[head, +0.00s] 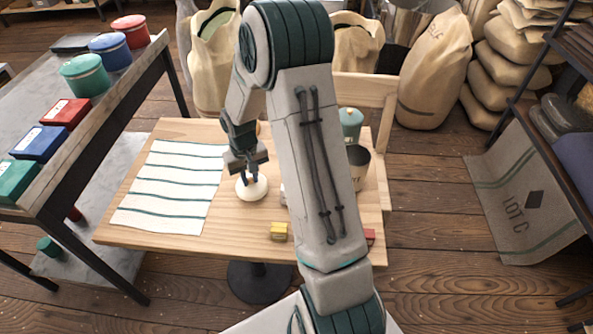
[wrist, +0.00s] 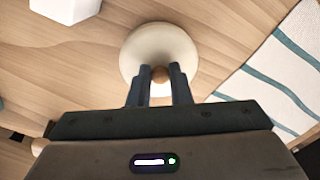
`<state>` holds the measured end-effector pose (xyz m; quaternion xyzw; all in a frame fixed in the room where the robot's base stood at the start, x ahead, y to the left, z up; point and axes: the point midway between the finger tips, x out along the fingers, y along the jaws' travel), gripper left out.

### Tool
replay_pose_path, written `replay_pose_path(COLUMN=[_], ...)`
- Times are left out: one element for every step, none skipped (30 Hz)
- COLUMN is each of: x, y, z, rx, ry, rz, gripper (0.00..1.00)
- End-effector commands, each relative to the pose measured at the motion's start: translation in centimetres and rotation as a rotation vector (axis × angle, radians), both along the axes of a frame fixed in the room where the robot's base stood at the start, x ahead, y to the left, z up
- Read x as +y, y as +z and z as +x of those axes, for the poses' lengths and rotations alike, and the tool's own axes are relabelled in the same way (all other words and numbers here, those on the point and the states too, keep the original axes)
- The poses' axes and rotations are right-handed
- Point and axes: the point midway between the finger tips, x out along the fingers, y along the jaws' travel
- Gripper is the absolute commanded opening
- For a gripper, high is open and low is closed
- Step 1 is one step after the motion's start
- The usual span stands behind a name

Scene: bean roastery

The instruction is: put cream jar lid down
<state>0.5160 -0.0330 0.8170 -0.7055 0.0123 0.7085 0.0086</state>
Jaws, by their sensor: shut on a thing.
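The cream jar lid (head: 252,189) is a round, pale disc with a small wooden knob, low over or on the wooden table, just right of the striped cloth. My gripper (head: 250,178) is above it, with its fingers pointing down. In the wrist view the lid (wrist: 158,52) lies beyond the fingertips, and my gripper (wrist: 160,76) is shut on its brown knob. I cannot tell whether the lid touches the table.
A white cloth with green stripes (head: 172,188) covers the table's left part. A green-lidded container (head: 351,122) and a dark-mouthed cup (head: 357,160) stand at the right, partly behind my arm. Bare wood (head: 225,230) lies in front of the lid.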

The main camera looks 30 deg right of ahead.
Motion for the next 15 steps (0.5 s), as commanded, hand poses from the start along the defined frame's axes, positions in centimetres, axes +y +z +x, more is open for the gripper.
replay_pose_path(x=[-2.5, -4.0, -6.1, -7.7, -9.4, -11.6, -13.2, -14.7, -16.6, -17.9, -19.0, -20.4, -21.3, -22.0, -22.8], y=[-0.2, 0.1, 0.6, 1.0, 1.5, 2.1, 2.7, 3.2, 4.0, 4.5, 5.0, 5.7, 6.1, 6.5, 6.9], z=[1.2, 1.8, 2.4, 2.9, 3.2, 3.6, 3.7, 3.8, 3.8, 3.7, 3.6, 3.4, 3.3, 3.1, 3.0], rx=[-0.006, -0.005, -0.004, -0.003, -0.003, -0.003, -0.003, -0.003, -0.003, -0.004, -0.006, -0.007, -0.008, -0.007, -0.010], ry=[-0.031, -0.044, -0.063, -0.077, -0.089, -0.105, -0.116, -0.126, -0.137, -0.144, -0.149, -0.156, -0.161, -0.162, -0.166], rz=[-0.001, -0.001, 0.001, 0.003, 0.006, 0.011, 0.015, 0.020, 0.028, 0.032, 0.037, 0.044, 0.048, 0.052, 0.056], gripper=[0.00, 0.00, 0.00, 0.00, 0.00, 0.00, 0.00, 0.00, 0.00, 0.00, 0.00, 0.00, 0.00, 0.00, 0.00])
